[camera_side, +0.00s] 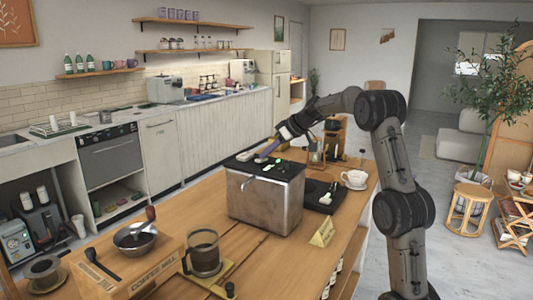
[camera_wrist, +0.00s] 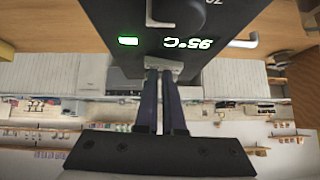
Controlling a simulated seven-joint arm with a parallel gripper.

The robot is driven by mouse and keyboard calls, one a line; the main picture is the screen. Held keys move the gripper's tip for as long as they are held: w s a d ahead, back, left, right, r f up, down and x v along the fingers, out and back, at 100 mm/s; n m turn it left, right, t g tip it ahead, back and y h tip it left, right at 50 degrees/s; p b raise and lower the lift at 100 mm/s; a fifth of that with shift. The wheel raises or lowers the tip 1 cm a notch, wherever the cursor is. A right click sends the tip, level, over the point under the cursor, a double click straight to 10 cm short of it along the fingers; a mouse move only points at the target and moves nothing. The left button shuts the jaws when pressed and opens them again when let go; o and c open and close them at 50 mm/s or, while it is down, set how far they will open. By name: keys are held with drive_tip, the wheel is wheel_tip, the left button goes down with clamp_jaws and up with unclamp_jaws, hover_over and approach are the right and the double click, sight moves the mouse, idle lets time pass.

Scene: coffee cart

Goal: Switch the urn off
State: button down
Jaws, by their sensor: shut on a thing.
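The urn (camera_side: 264,203) is a brushed-metal box with a black top, standing on the wooden counter. In the wrist view its black panel (camera_wrist: 212,68) shows a lit green light (camera_wrist: 128,40) and "95°C" in white, upside down. My gripper (camera_side: 261,159) reaches down to the left part of the urn's top. In the wrist view my gripper (camera_wrist: 164,74) has its two dark fingers close together, shut on a small grey piece at the panel's edge, which looks like the urn's switch (camera_wrist: 163,62). The fingertips partly hide it, so its position cannot be read.
A black scale (camera_side: 324,196) and a white cup (camera_side: 355,179) stand right of the urn. A yellow sign (camera_side: 322,233) stands in front.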

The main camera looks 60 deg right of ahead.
drive_tip(key=shift+f, duration=0.2)
drive_tip(key=shift+d+r, duration=0.1)
drive_tip(key=shift+r, duration=0.35)
drive_tip(key=r, duration=0.3)
drive_tip(key=shift+d, duration=0.25)
drive_tip(key=v, duration=1)
drive_tip(key=shift+d+r, duration=0.2)
drive_tip(key=shift+d, duration=0.15)
drive_tip(key=shift+a+r+m+y, duration=0.2)
drive_tip(key=shift+a+m+y, duration=0.1)
drive_tip(key=shift+a+y, duration=0.25)
